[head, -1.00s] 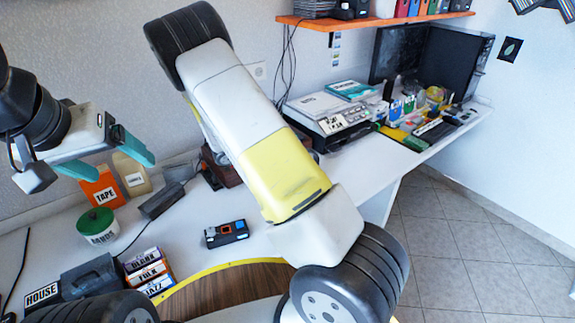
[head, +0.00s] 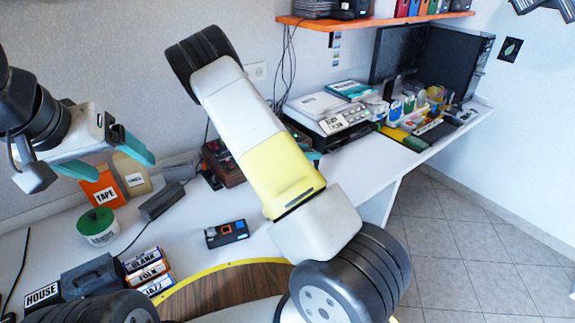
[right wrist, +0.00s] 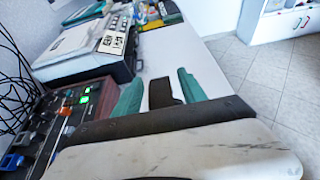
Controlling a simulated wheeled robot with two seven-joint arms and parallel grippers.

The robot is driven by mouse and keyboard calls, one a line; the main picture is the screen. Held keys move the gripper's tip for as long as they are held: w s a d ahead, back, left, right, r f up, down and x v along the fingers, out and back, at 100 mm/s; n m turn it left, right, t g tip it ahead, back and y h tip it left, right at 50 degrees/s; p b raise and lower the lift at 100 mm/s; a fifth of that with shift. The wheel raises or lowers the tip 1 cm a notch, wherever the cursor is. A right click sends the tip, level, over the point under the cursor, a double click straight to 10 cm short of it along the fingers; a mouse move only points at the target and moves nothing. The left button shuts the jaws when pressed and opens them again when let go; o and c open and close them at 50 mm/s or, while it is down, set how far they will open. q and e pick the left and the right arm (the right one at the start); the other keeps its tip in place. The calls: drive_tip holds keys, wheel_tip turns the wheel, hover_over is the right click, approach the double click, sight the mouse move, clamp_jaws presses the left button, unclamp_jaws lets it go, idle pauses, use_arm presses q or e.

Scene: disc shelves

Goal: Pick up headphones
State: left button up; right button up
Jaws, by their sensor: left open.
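I cannot make out any headphones in either view. My left gripper (head: 124,166) is open and empty, above the left part of the white desk near the wall. My right gripper (right wrist: 160,77) shows in the right wrist view with its two teal fingers apart, over the desk. A dark shape (right wrist: 161,93) shows between those fingers; I cannot tell whether it is part of the gripper or a separate thing.
An orange TAPE box (head: 103,187), a green-lidded tub (head: 97,227), a small camera (head: 227,233), labelled boxes (head: 147,268) and a dark red device (head: 222,163) stand on the desk (head: 190,212). A grey-white machine (head: 330,112) stands farther right. An orange shelf (head: 375,20) is above.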

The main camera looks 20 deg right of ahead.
clamp_jaws()
idle(1.3)
